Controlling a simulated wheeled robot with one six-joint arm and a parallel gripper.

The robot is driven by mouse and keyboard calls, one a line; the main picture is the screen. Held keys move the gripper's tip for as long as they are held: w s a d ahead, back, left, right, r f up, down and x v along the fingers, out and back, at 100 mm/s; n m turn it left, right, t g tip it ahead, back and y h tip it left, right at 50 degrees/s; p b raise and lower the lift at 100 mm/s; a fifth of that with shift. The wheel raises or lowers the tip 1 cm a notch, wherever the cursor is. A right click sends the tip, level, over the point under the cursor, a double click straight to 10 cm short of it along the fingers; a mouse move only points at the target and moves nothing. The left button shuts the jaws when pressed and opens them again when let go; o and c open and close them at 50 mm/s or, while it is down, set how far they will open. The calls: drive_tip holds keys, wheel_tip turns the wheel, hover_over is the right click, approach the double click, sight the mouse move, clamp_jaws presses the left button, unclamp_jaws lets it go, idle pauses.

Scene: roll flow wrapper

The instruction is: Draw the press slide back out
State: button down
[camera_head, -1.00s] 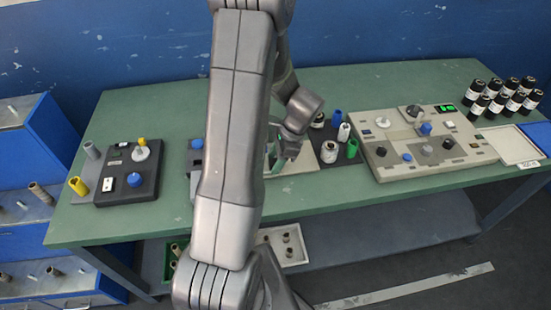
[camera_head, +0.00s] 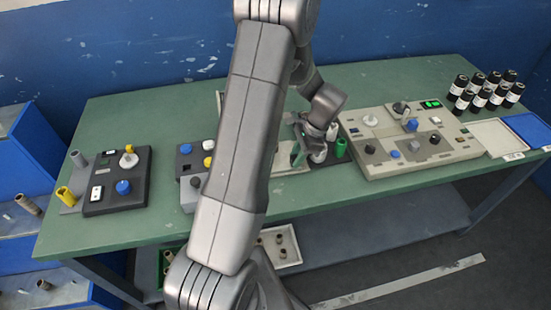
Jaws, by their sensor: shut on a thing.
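My gripper (camera_head: 300,148) is at the end of my arm, over the middle of the green table. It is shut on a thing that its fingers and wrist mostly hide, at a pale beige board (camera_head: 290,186). I cannot make out which part is the press slide. The board is partly behind my arm.
A large beige control panel (camera_head: 380,168) with knobs stands to the right. Several black bottles (camera_head: 490,95) stand behind a blue tray (camera_head: 530,127). My arm hides mid-table.

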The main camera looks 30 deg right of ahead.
drive_tip(key=shift+s+d, duration=0.15)
drive_tip(key=shift+d, duration=0.55)
drive_tip(key=shift+s+d, duration=0.1)
drive_tip(key=shift+d, duration=0.6)
drive_tip(key=c, duration=1.2)
unclamp_jaws()
drive_tip(key=shift+s+d, duration=0.1)
drive_tip(key=shift+d, duration=0.05)
drive_tip(key=shift+o, duration=0.2)
drive_tip(key=b+v, duration=0.1)
drive_tip(key=v, duration=1.2)
drive_tip(key=shift+r, duration=0.4)
